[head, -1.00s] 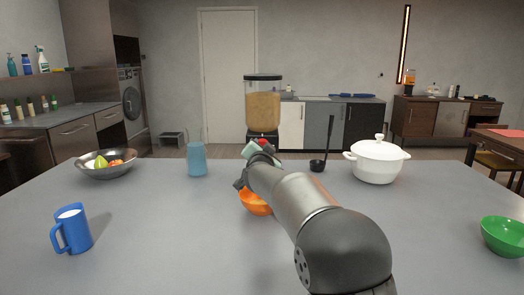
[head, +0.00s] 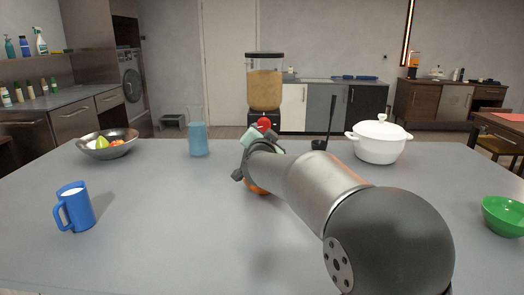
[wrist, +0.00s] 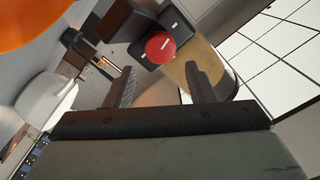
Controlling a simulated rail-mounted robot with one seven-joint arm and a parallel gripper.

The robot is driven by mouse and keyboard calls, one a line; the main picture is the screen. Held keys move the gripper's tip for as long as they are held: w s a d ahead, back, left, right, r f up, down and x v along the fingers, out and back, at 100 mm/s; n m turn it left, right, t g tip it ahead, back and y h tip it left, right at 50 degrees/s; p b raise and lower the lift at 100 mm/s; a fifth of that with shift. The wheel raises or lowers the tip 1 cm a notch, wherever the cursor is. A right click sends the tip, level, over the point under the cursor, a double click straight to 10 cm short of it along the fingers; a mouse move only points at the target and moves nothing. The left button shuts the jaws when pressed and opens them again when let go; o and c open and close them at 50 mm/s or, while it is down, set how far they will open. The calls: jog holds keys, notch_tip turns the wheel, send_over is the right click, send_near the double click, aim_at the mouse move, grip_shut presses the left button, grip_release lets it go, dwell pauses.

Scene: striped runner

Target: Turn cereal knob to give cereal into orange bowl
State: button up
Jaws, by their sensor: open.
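The cereal dispenser (head: 264,88) has a clear hopper of tan cereal and a dark base, and stands at the far side of the table. Its red knob (head: 264,123) faces me, just past my gripper. In the wrist view the red knob (wrist: 160,47) lies ahead of the gap between the fingers, with no clear contact. My gripper (wrist: 160,72) is open and empty. The orange bowl (head: 257,188) is mostly hidden behind my arm in the head view. Part of the orange bowl (wrist: 32,20) fills the upper left corner of the wrist view.
A blue cup (head: 198,139) stands left of the dispenser and a fruit bowl (head: 83,149) farther left. A ladle (head: 331,115) and white pot (head: 378,146) are on the right. A blue mug (head: 77,210) and green bowl (head: 503,215) are nearer.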

jog(key=s, duration=1)
jog(key=shift+s+d, duration=0.2)
jog(key=shift+d, duration=0.1)
